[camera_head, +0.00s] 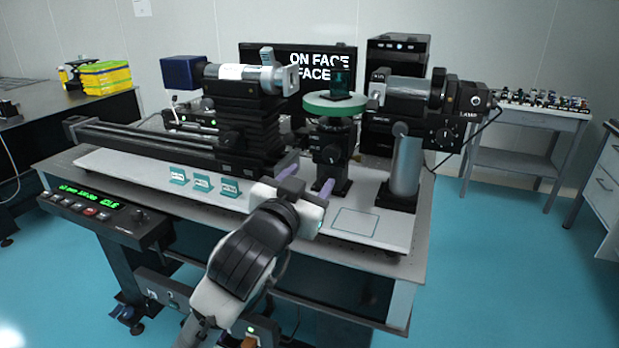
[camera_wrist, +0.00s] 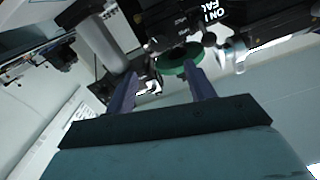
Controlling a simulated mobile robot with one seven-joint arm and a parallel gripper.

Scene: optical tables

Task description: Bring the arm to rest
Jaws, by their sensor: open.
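My gripper (camera_head: 308,180) is in front of the optical table (camera_head: 420,235), above the front part of its white board. Its two purple fingers are apart with nothing between them; they also show in the wrist view (camera_wrist: 162,95). My arm reaches up to it from the bottom of the head view. Behind the fingers stands a post with a round green-rimmed stage (camera_head: 335,104), which carries a small dark green glass piece (camera_head: 342,82). The stage also shows beyond the fingertips in the wrist view (camera_wrist: 178,60). I cannot tell the exact gap between fingers and post.
A rail-mounted instrument (camera_head: 240,80) is on the left. Three small teal cards (camera_head: 202,183) stand left of my gripper. A control panel (camera_head: 95,212) juts out front left. Open floor lies right.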

